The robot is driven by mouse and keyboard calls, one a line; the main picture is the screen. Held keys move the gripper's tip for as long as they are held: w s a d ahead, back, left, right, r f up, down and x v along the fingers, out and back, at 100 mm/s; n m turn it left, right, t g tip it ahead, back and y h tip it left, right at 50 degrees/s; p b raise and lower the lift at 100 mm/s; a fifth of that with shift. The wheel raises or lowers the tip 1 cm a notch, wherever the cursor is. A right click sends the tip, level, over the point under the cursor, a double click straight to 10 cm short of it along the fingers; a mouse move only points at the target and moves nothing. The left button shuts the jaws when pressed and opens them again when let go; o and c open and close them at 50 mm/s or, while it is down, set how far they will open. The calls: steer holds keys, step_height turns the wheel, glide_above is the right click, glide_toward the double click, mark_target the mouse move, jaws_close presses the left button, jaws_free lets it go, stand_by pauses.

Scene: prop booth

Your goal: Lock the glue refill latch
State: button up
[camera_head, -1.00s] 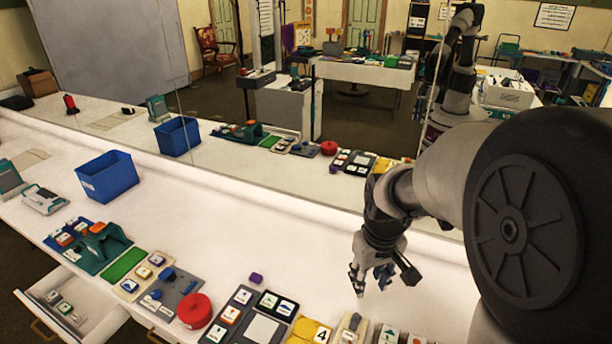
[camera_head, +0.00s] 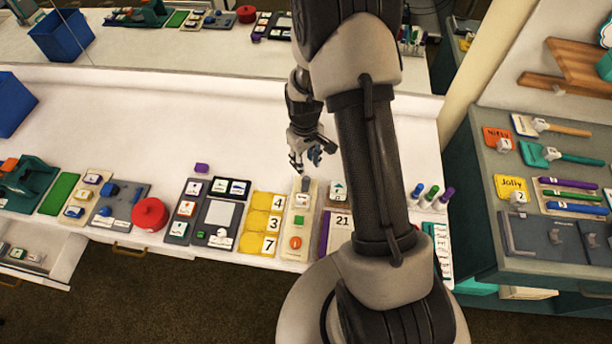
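My gripper (camera_head: 307,163) hangs above the white counter (camera_head: 165,130), just behind a row of small panels. Its fingers look spread, with nothing visible between them. Nearly below it is a narrow beige panel (camera_head: 304,248) with a grey lever-like piece (camera_head: 305,184) at its far end, a white label, a green block (camera_head: 298,228) and an orange block (camera_head: 296,242). I cannot read which panel is the glue refill latch, nor tell whether any latch is locked. My arm hides part of the counter right of this panel.
Left of the beige panel are yellow number cards (camera_head: 262,223), a dark card board (camera_head: 220,214) and a red round pot (camera_head: 150,214). A purple block (camera_head: 202,168) lies behind them. Upright markers (camera_head: 433,193) stand right of my arm.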

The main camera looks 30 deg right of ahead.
mark_target(306, 178)
step_height(306, 178, down, 8)
steer(key=shift+d+b, duration=0.1)
steer(key=shift+b, duration=0.55)
jaws_close()
stand_by(0.4)
